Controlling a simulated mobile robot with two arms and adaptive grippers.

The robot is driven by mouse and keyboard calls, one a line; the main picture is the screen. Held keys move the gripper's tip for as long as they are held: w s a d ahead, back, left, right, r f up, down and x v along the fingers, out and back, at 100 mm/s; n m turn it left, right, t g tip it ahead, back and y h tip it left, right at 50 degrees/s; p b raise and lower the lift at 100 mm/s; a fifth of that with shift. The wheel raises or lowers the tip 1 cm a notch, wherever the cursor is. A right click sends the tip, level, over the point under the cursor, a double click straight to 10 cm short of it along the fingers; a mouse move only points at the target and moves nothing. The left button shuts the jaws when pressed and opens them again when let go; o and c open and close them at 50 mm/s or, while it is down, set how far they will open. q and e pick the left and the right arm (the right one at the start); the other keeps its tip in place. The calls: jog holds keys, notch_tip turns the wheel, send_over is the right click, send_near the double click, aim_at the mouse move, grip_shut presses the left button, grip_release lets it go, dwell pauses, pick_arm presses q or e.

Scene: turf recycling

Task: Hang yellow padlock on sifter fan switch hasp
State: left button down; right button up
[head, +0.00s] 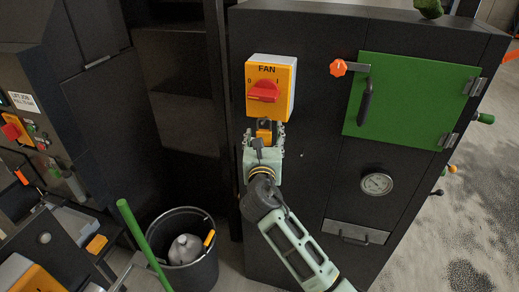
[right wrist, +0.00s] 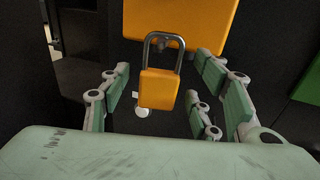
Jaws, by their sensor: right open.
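The yellow fan switch box (head: 284,98) with a red rotary knob (head: 263,91) is fixed to the front of the dark cabinet. The yellow padlock (right wrist: 158,90) is upright just below it, its grey shackle (right wrist: 164,38) closed-looking and overlapping the box's lower edge in the right wrist view. Whether the shackle passes through the hasp cannot be told. My right gripper (head: 264,130) is open under the switch box, with its fingers on either side of the padlock and visible gaps between them. My left gripper is not in view.
A green door (head: 420,100) with an orange-knobbed handle (head: 339,67) is right of the switch. A gauge (head: 377,183) and a drawer-like panel (head: 357,232) are lower down. A black bucket (head: 195,270) and a green pole (head: 140,235) stand at lower left.

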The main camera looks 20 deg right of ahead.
jog(key=v, duration=1.2)
notch_tip(320, 180, down, 27)
jog(key=a+m+g+y+b, duration=0.1)
jog(key=m+g+y+b, duration=0.2)
jog(key=m+g+b, duration=0.1)
jog(key=s+d+f+m+g+y+b, duration=0.1)
jog(key=s+f+m+g+b, duration=0.3)
jog(key=f, duration=0.8)
jog(key=s+f+m+g+p, duration=0.1)
jog(key=s+f+m, duration=0.35)
jog(key=f, duration=0.75)
jog(key=s+d+f+m+g+y+b, duration=0.1)
jog(key=s+f+m+g+b, duration=0.15)
jog(key=s+f, duration=0.65)
jog(key=s+d+f+m+g+b, duration=0.15)
jog(key=s+f+m, duration=0.25)
jog(key=s+f, duration=0.55)
jog(key=s+d+f+m+g+b, duration=0.1)
jog(key=s+f+m, duration=0.4)
jog(key=s, duration=0.6)
jog(key=s+d+f+m+g+b, duration=0.2)
jog(key=s+f+m, duration=0.4)
jog(key=s, duration=0.5)
jog(key=shift+s+d+f+y, duration=0.15)
jog(key=shift+s+d+y, duration=0.1)
jog(key=shift+d+y, duration=0.2)
